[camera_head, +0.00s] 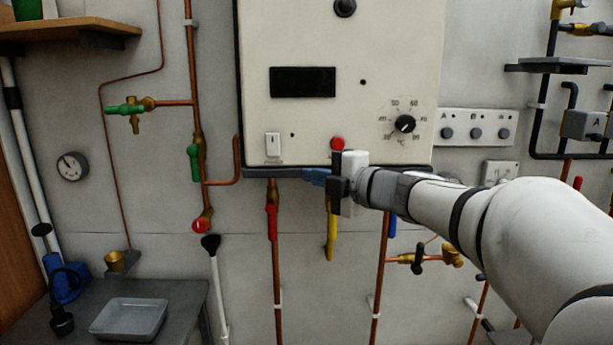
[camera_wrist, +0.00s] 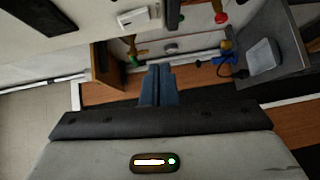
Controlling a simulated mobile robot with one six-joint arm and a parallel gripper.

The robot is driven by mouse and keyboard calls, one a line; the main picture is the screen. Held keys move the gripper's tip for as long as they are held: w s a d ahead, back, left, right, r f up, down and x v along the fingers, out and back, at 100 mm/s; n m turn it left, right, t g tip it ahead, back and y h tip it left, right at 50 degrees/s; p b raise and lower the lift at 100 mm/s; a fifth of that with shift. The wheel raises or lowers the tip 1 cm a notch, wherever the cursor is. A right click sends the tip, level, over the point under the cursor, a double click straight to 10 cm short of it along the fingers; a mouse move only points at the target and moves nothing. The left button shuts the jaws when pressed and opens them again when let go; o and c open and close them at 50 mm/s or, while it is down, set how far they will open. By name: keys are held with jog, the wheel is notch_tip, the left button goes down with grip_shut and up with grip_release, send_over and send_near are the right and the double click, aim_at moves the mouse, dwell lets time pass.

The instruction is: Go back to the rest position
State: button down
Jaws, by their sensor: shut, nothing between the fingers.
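My gripper (camera_head: 318,178) is at the lower edge of the cream boiler panel (camera_head: 350,60), in front of it in the head view. Its blue fingers point to the left and are closed together with nothing between them. In the wrist view my gripper (camera_wrist: 158,75) shows the two blue fingertips side by side and touching. My white arm reaches in from the lower right. It hides part of the pipes and the wall behind it.
Red (camera_head: 271,222) and yellow (camera_head: 331,236) valve levers hang below the panel, close to my gripper. A red button (camera_head: 337,144) and a dial (camera_head: 404,124) are on the panel. A grey tray (camera_head: 130,318) lies on the bench at lower left. Open wall lies between the pipes.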

jog(key=d+f+m+t+h, duration=0.3)
jog(key=d+m+t+h, duration=0.1)
jog(key=d+m+h, duration=0.6)
jog(key=s+d+f+m+g+h, duration=0.45)
jog(key=s+f+m, duration=0.35)
jog(key=f+m, duration=0.2)
jog(key=s+a+f+m+g+y, duration=0.1)
jog(key=s+a+f+m+g, duration=0.1)
jog(key=s+f, duration=0.4)
jog(key=s+a+f+m+g+y, duration=0.1)
jog(key=s+a+f+m+g, duration=0.2)
jog(key=s, duration=0.9)
notch_tip(320, 180, down, 4)
jog(key=g, duration=0.4)
jog(key=shift+a+r+m+y, duration=0.15)
jog(key=shift+r+m+y, duration=0.05)
jog(key=shift+m+y, duration=0.2)
jog(key=c, duration=2.1)
grip_release()
